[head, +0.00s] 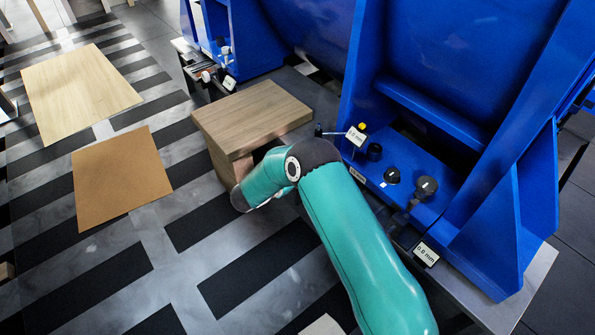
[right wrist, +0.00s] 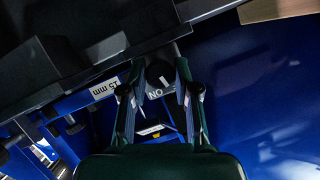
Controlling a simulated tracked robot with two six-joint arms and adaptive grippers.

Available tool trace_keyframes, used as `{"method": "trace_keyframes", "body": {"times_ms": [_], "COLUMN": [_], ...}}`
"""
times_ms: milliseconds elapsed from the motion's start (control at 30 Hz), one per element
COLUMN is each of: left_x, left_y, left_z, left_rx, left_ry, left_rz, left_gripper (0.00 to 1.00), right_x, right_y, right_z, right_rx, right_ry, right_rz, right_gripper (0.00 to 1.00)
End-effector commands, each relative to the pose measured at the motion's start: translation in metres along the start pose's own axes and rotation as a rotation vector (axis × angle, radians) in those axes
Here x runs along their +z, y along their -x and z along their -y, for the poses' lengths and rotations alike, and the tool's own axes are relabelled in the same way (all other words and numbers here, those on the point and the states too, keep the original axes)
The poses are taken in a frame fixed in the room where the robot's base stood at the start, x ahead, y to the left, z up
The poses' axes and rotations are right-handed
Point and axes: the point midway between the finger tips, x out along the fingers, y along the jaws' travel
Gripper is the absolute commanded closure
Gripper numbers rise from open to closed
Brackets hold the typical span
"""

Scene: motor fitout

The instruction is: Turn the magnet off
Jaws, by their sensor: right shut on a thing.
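In the right wrist view my right gripper (right wrist: 160,84) is shut on a dark round knob (right wrist: 156,72), with one finger on each side of it. A small white label (right wrist: 155,94) beside the knob reads ON, upside down in this view. The magnet's body around the knob is dark and hard to make out. In the head view my teal right arm (head: 355,240) reaches up and bends left beside the blue motor frame (head: 465,75); its fingers and the knob they hold are hidden there. My left gripper is in neither view.
A wooden block (head: 252,115) stands close behind my right wrist.

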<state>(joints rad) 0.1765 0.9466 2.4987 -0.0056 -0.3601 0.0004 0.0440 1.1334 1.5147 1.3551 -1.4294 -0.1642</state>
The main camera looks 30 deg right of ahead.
Motion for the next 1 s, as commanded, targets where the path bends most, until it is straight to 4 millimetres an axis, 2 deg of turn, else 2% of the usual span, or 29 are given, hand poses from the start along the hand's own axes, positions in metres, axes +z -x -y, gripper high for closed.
{"method": "trace_keyframes", "body": {"times_ms": [267,600,1000], "left_x": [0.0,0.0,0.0], "left_y": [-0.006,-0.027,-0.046], "left_z": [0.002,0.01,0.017], "left_rx": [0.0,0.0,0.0], "left_ry": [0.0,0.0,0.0], "left_rz": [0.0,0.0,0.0], "left_gripper": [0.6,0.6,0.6], "right_x": [0.001,0.004,0.005], "right_y": [-0.002,-0.002,0.0], "right_z": [-0.004,-0.006,-0.005], "right_rx": [-0.096,-0.219,-0.309], "right_ry": [-0.243,-0.531,-0.743], "right_rz": [-0.005,-0.003,0.001], "right_gripper": [1.0,1.0,1.0]}}
